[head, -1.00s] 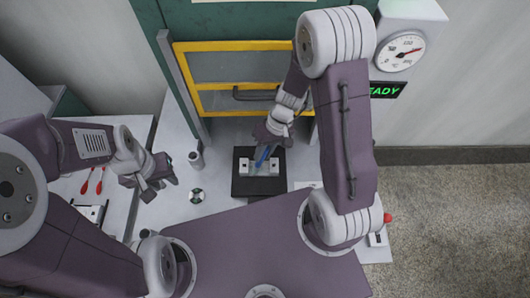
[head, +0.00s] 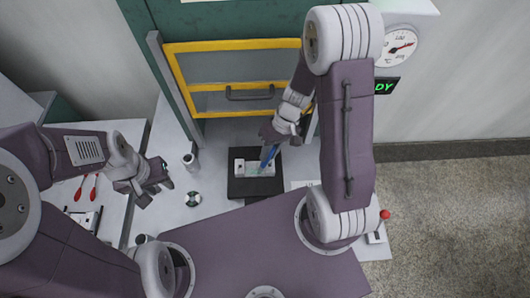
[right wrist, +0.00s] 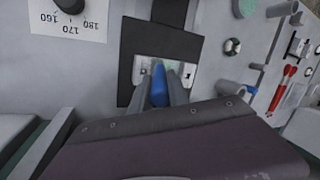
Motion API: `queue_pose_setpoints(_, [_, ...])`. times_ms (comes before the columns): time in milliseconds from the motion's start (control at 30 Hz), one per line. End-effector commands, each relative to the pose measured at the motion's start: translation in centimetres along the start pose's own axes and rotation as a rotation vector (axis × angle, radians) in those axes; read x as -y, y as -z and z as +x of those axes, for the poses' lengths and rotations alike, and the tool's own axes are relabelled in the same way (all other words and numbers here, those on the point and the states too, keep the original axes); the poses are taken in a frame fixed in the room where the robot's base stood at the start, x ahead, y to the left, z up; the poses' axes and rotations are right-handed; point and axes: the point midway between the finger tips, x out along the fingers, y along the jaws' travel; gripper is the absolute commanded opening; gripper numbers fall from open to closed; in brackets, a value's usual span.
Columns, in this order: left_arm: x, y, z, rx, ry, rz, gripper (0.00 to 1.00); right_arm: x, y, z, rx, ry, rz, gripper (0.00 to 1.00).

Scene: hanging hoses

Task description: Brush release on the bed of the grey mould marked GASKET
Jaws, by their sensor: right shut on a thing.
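The grey mould (head: 239,167) lies on a black plate (head: 243,188) in front of the yellow-framed door. Its marking is too small to read. My right gripper (head: 272,146) is shut on a blue brush (head: 270,156), which points down over the right part of the mould. In the right wrist view the brush (right wrist: 158,84) sits between the fingers, over the mould (right wrist: 147,70), with a pale green patch (right wrist: 172,66) showing on it. Whether the bristles touch the mould is hidden. My left gripper (head: 158,188) hangs open and empty at the left.
A grey cup (head: 189,161) and a round green-and-white item (head: 193,199) stand left of the plate. Red-handled tools (head: 93,188) lie on the left bench. A dial gauge (head: 398,46) and a green lit sign (head: 384,87) are at the right. A red knob (head: 385,214) stands at the bench's right edge.

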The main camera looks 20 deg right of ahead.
Motion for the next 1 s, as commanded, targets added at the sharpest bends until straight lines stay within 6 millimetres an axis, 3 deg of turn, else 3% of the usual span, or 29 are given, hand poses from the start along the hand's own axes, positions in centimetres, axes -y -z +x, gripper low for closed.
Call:
queue_pose_setpoints(367, [0.0, 0.0, 0.1, 0.0, 0.0, 0.0, 0.36, -0.3, -0.2, -0.1, 0.001, 0.0, -0.001, 0.0])
queue_pose_setpoints(700, [0.0, 0.0, 0.4, 0.0, 0.0, 0.0, 0.36, 1.2, 0.5, 0.5, 0.001, 0.0, -0.003, 0.0])
queue_pose_setpoints(1000, [0.0, 0.0, 0.3, 0.0, 0.0, 0.0, 0.36, 1.3, 0.6, 0.5, 0.001, 0.0, -0.001, 0.0])
